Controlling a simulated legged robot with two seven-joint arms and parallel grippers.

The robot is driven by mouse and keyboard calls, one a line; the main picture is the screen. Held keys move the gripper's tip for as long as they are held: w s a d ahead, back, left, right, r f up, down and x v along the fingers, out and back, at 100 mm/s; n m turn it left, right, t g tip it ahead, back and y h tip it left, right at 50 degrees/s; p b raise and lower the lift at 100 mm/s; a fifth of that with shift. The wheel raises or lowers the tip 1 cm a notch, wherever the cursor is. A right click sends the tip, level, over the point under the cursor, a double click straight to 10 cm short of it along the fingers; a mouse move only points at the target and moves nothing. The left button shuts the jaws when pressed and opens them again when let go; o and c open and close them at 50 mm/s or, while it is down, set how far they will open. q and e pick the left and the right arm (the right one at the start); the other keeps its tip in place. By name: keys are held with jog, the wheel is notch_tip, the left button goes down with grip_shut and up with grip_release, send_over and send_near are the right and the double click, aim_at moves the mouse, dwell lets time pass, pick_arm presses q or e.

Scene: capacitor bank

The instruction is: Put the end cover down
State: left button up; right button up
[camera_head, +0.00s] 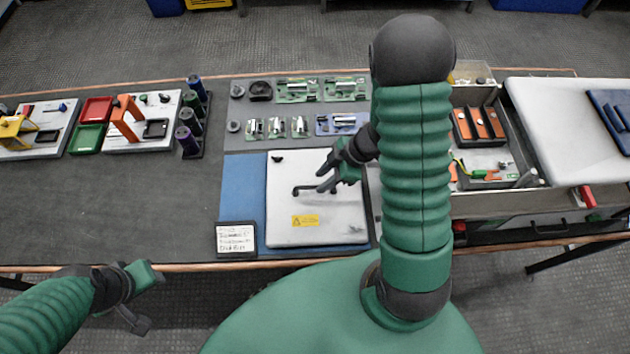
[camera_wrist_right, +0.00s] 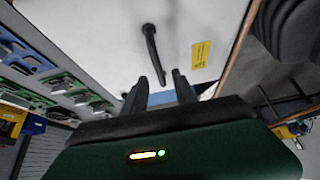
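The end cover (camera_head: 335,222) is a white square panel with a dark bar handle (camera_head: 303,189) and a yellow warning label. It lies over the blue mat (camera_head: 243,180) on the table; I cannot tell whether it touches the mat everywhere. It also fills the top of the right wrist view (camera_wrist_right: 105,35). My right gripper (camera_head: 327,185) is at the right end of the handle. In the wrist view its fingers (camera_wrist_right: 160,92) stand apart, with the handle end between or just beyond them. My left gripper (camera_head: 134,318) hangs in front of the table, away from the cover; its finger gap is unclear.
A small handwritten sign (camera_head: 236,240) stands at the mat's front left corner. Green circuit boards and capacitors (camera_head: 298,90) lie on the grey mat behind the cover. My right arm hides part of the right side.

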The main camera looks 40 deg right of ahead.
jog(key=w+d+r+m+t+h, duration=0.25)
jog(key=w+r+m+h, duration=0.25)
jog(key=w+r, duration=0.3)
jog(key=s+a+r+m+g, duration=0.2)
jog(key=s+a+m, duration=0.4)
jog(key=s+a, duration=0.4)
jog(key=shift+s+a+r+m+g, duration=0.2)
jog(key=shift+s+m+g, duration=0.1)
jog(key=shift+s+g, duration=0.35)
jog(key=shift+s, duration=0.15)
